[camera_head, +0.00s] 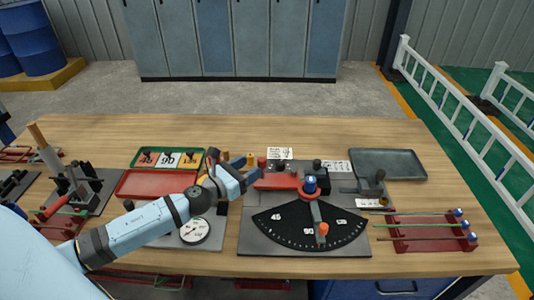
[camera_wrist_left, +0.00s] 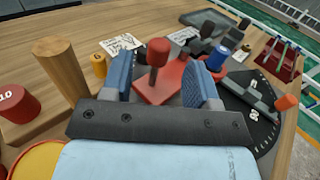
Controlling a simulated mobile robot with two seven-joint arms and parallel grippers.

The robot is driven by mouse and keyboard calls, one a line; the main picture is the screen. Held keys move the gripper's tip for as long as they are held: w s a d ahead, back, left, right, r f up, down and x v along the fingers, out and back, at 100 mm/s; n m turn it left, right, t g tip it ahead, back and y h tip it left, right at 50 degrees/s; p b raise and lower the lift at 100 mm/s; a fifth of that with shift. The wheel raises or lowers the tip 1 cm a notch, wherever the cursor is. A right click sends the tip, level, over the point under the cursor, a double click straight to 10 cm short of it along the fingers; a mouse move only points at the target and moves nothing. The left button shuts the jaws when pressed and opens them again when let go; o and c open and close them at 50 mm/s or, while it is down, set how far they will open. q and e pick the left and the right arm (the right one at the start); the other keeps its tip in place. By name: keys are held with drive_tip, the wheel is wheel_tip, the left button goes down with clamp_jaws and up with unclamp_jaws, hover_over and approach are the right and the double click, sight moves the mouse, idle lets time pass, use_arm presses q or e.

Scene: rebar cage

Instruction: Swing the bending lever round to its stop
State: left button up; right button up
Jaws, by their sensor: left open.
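The bender stands on a grey plate (camera_head: 262,240) with a black angle dial (camera_head: 285,220). A red arm (camera_head: 280,181) with an upright red knob (camera_head: 262,162) reaches left from the blue-capped pivot (camera_head: 310,184); it looks like the bending lever. A grey pointer with an orange tip (camera_head: 323,229) lies across the dial. My left gripper (camera_head: 246,167) is open at the red arm's left end. In the left wrist view, the red knob (camera_wrist_left: 158,52) shows between its two blue fingers, with no clear contact. My right gripper is not in view.
A red tray (camera_head: 155,183) and a round gauge (camera_head: 194,231) lie left of the bender. A grey tray (camera_head: 388,163) is behind right, and a red rack (camera_head: 430,232) with rods is at right. A wooden post (camera_wrist_left: 60,68) stands near my left gripper.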

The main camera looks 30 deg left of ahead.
use_arm(q)
drive_tip(key=p, duration=0.1)
hover_over(267, 175)
idle(0.4)
clamp_jaws()
